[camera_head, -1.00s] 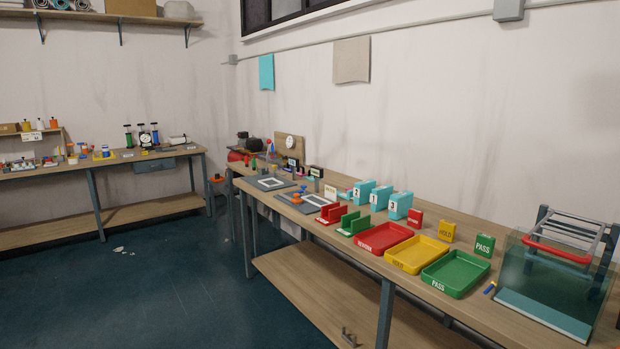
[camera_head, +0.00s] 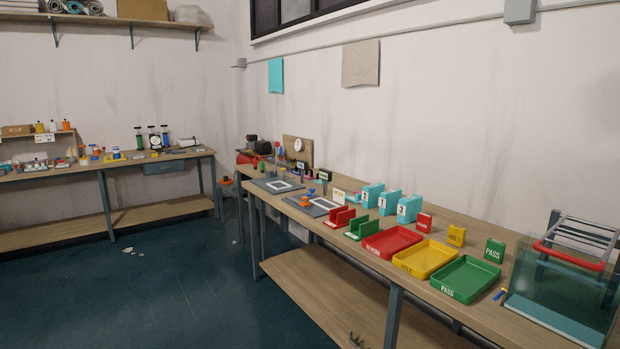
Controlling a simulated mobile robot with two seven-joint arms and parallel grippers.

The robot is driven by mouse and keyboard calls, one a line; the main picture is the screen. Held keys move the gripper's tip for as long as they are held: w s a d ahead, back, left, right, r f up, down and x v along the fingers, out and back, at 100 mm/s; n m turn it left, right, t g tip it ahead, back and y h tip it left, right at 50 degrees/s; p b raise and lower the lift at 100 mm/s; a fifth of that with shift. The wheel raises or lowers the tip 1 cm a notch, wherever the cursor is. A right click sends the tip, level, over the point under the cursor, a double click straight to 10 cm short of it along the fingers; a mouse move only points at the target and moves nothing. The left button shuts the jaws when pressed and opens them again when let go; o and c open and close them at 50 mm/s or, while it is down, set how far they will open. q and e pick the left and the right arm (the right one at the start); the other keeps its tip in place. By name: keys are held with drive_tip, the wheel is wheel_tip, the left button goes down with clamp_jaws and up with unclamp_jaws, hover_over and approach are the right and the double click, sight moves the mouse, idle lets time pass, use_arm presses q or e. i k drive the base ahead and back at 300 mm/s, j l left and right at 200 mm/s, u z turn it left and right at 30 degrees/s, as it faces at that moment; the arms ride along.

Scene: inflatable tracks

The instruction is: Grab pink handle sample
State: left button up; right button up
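I cannot make out a pink handle sample for certain. Small items, too small to tell apart, stand at the far end of the long right bench (camera_head: 385,270), near a small white dial (camera_head: 298,145). Three teal blocks numbered 2 (camera_head: 371,195), 1 (camera_head: 390,202) and 3 (camera_head: 408,208) stand along the back of that bench. Small colourful items also sit on the left bench (camera_head: 100,168); their handles are too small to read. Neither of my grippers is in view.
Red (camera_head: 390,256), yellow (camera_head: 425,274) and green (camera_head: 465,292) trays line the bench front. Matching signs stand behind them. A clear tank (camera_head: 560,300) with a rack is at the right end. Dark floor (camera_head: 170,290) is open at left, with small white scraps.

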sight(309, 176)
drive_tip(key=i+j+u, duration=0.25)
drive_tip(key=i, duration=0.15)
drive_tip(key=i+j+u, duration=0.3)
drive_tip(key=i, duration=0.15)
drive_tip(key=i+u, duration=0.4)
drive_tip(key=i, duration=2.25)
drive_tip(key=i+z, duration=0.25)
drive_tip(key=i, duration=0.4)
drive_tip(key=i+j+z, duration=0.25)
drive_tip(key=i, duration=0.35)
drive_tip(key=i+j+z, duration=0.2)
drive_tip(key=i+z, duration=0.15)
drive_tip(key=z, duration=0.15)
drive_tip(key=i+j+z, duration=0.65)
drive_tip(key=z, duration=0.3)
drive_tip(key=i+j+z, duration=0.15)
drive_tip(key=j+z, duration=0.85)
drive_tip(key=j, duration=0.15)
